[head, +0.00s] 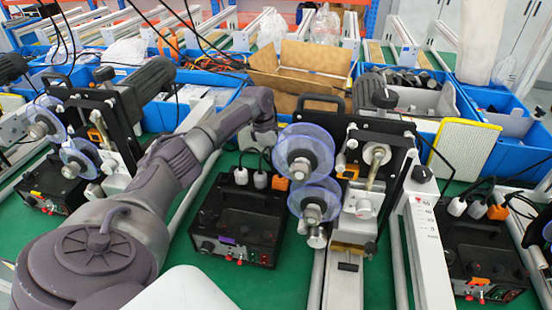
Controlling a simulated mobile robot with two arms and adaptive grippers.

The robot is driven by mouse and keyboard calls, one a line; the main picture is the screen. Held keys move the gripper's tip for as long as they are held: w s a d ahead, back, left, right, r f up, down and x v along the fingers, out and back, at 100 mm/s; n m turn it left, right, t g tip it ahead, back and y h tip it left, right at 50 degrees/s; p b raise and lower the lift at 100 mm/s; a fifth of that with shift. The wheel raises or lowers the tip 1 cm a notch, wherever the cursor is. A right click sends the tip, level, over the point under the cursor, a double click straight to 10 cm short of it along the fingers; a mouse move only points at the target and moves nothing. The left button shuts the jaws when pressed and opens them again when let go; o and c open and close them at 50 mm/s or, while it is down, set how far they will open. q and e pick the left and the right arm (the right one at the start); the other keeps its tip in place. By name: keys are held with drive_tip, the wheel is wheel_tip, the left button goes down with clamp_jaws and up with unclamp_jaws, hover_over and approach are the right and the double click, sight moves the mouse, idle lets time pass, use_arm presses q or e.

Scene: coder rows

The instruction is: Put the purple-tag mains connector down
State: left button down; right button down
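A black control box (238,220) with a small purple tag (227,240) on its front sits on the green bench in the middle. Two white-bodied connectors (241,175) (260,180) and an orange piece (281,183) show at its back edge, with black leads. I cannot tell which of these is the purple-tag mains connector; no purple shows on them. My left arm (175,170) reaches in from the lower left and its wrist (263,135) ends just above and behind these connectors. My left gripper's fingers cannot be made out there. My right gripper is not in view.
A coder machine (365,150) with clear blue reels (304,150) stands close right of the box. Similar machines and black boxes (485,260) stand at left and right. Blue bins (500,130) and an open cardboard box (300,70) line the back. Metal rails cross the green bench (290,285).

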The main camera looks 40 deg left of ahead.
use_arm(q)
drive_tip(key=shift+f+p, duration=0.3)
drive_tip(key=shift+f, duration=0.15)
drive_tip(key=c, duration=0.9)
unclamp_jaws()
drive_tip(key=shift+r+b, duration=0.35)
drive_tip(key=v, duration=1.2)
drive_tip(key=shift+r, duration=0.2)
